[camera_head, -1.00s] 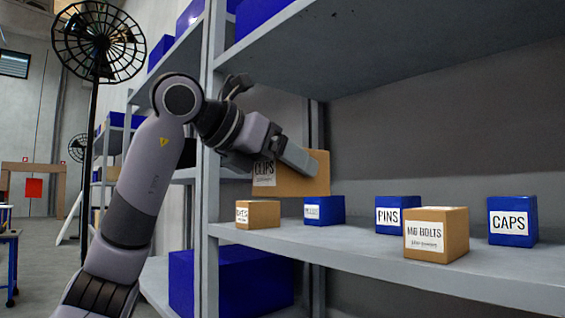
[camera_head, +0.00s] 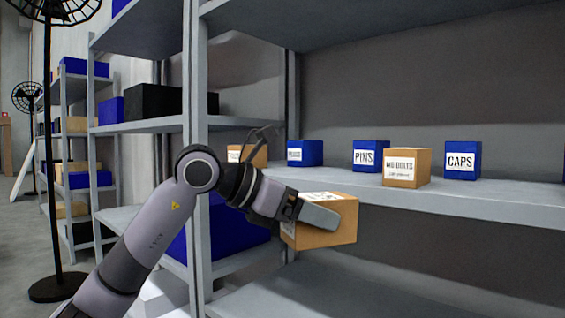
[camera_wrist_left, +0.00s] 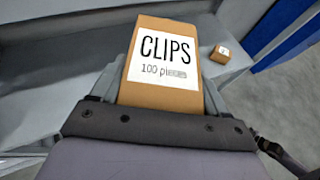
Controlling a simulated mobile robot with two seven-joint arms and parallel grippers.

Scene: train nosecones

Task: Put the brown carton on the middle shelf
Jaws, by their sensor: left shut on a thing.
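The brown carton (camera_head: 335,236) is held in front of the shelf rack, with its upper part across the front edge of the middle shelf (camera_head: 480,202) and its lower part below that edge in the picture. Its label reads CLIPS, 100 pieces, in the left wrist view (camera_wrist_left: 165,90). My left gripper (camera_head: 318,212) is shut on the carton, one finger lying along its near side. In the left wrist view the fingers flank the carton. My right gripper is not in view.
On the middle shelf stand a small brown box (camera_head: 247,155), a blue box (camera_head: 310,153), a PINS box (camera_head: 370,156), a brown M6 BOLTS box (camera_head: 407,168) and a CAPS box (camera_head: 462,160). A grey upright (camera_head: 196,80) is beside my arm. The lower shelf (camera_head: 290,297) looks bare.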

